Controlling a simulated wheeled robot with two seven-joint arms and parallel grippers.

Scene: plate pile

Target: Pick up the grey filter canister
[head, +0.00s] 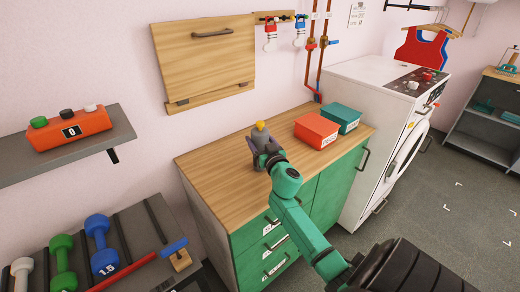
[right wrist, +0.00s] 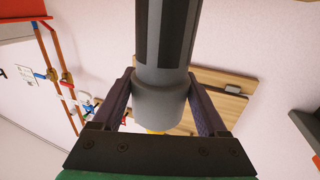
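The grey filter canister (head: 259,135) is a grey cylinder with a yellow top, at the middle of the wooden counter in the head view. It looks upright; I cannot tell whether its base touches the counter. In the right wrist view the canister (right wrist: 160,98) fills the centre, with a dark band along its body. My right gripper (head: 266,158) is at the canister, with one finger on each side of it. In the right wrist view both fingertips of the gripper (right wrist: 161,76) appear to press its sides. My left gripper is not in view.
A red box (head: 316,131) and a teal box (head: 341,118) stand right of the canister on the wooden counter (head: 222,158). A folded wooden panel (head: 205,65) hangs on the wall behind. A dumbbell rack (head: 145,240) and a shelf (head: 60,155) are at left.

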